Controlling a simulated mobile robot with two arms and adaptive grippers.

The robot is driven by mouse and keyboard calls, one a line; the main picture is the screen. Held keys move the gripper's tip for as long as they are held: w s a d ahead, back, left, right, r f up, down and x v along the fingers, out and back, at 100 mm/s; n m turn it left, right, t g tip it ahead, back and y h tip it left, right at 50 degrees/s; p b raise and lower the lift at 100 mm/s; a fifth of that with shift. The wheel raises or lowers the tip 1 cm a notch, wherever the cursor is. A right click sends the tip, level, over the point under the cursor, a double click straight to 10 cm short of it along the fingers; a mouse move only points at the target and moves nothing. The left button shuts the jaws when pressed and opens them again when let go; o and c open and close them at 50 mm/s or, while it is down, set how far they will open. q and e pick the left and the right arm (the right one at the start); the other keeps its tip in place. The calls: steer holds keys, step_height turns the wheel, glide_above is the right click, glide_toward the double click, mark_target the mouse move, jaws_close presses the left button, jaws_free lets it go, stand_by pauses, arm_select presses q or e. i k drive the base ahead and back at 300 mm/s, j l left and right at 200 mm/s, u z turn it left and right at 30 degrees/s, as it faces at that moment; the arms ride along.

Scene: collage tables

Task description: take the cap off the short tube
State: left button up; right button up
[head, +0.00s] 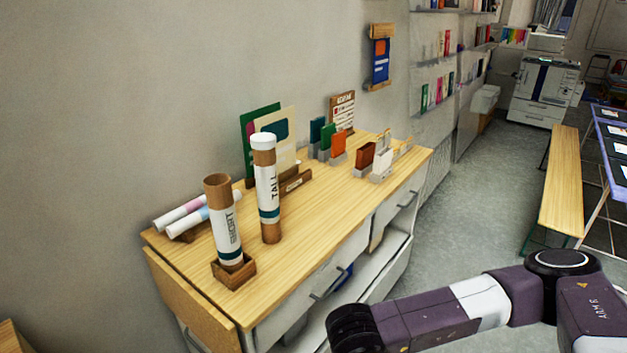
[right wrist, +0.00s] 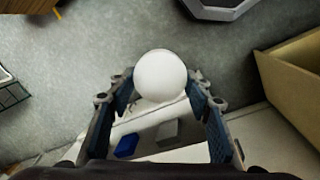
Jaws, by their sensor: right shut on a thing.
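The short tube (head: 226,226), marked SHORT, stands slightly tilted in a square wooden holder (head: 234,277) on the wooden cabinet top. Its upper end is bare brown with no cap on it. The tall tube (head: 268,195), marked TALL, stands behind it to the right with a white cap (head: 263,141) on. In the right wrist view, my right gripper (right wrist: 159,84) is shut on a round white cap (right wrist: 160,74), held over the floor and clear of the cabinet top. In the head view only my right arm shows; its gripper is out of frame. My left gripper is not in view.
Rolled papers (head: 187,216) lie left of the short tube. Cards and small books (head: 338,147) stand in holders at the back of the cabinet top (head: 325,230). The cabinet's front edge has drawers below. A bench (head: 562,185) stands at the right, with open floor between.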

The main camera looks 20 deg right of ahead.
mark_target(217, 187)
steer(key=i+l+u, duration=0.1)
steer(key=l, duration=0.25)
steer(key=i+l+u, duration=0.15)
steer(key=l, duration=0.2)
steer(key=i+l+u, duration=0.1)
steer(key=l, duration=0.25)
steer(key=i+l+u, duration=0.15)
steer(key=l, duration=0.2)
steer(key=i+l+u, duration=0.1)
steer(key=l, duration=0.3)
